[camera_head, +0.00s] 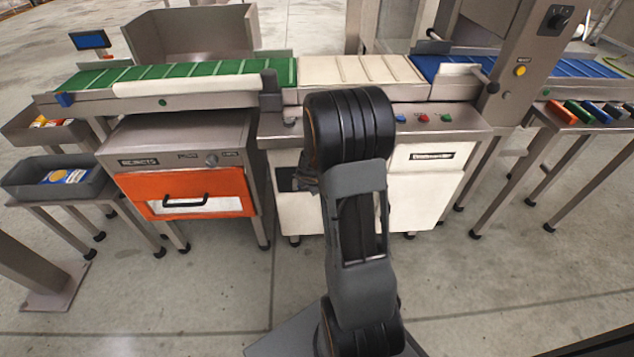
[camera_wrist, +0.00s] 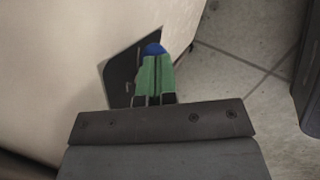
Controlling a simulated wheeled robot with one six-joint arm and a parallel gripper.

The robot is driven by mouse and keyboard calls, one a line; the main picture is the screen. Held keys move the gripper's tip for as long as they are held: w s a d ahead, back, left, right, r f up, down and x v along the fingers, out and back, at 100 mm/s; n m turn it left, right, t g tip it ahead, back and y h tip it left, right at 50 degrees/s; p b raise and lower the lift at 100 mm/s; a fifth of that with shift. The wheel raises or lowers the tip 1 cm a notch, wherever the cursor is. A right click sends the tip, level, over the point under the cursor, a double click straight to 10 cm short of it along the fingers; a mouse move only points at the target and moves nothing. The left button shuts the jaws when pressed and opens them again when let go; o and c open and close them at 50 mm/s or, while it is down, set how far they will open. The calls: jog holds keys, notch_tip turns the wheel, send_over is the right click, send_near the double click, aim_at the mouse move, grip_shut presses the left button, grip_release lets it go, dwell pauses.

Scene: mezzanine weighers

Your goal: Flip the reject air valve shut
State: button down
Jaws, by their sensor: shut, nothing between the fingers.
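In the wrist view my gripper (camera_wrist: 155,76) is shut, its two green fingers side by side with nothing between them. A blue rounded part (camera_wrist: 153,49), which looks like the reject air valve's handle, shows just beyond the fingertips. I cannot tell whether they touch it. Behind it is a dark plate (camera_wrist: 120,72) on the pale cabinet side. In the head view the dark plate (camera_head: 284,178) shows on the front of the white cabinet (camera_head: 425,185). There my own arm hides the valve handle and most of my gripper (camera_head: 306,176).
An orange-fronted reject box (camera_head: 185,180) stands left of the cabinet, under the green conveyor (camera_head: 190,70). Coloured buttons (camera_head: 422,117) line the cabinet's top ledge. Grey bins (camera_head: 62,178) stand at far left, and a table (camera_head: 590,113) at right. The floor in front is clear.

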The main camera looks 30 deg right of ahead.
jog(key=shift+w+a+f, duration=0.25)
jog(key=shift+w+a, duration=0.05)
jog(key=shift+a, duration=0.25)
jog(key=s+a+r+p, duration=0.1)
jog(key=s+r+p, duration=0.6)
jog(key=r, duration=0.4)
jog(key=shift+s+a+r+p, duration=0.15)
jog(key=shift+s+r+p, duration=0.1)
jog(key=shift+s+p, duration=0.05)
dwell(0.4)
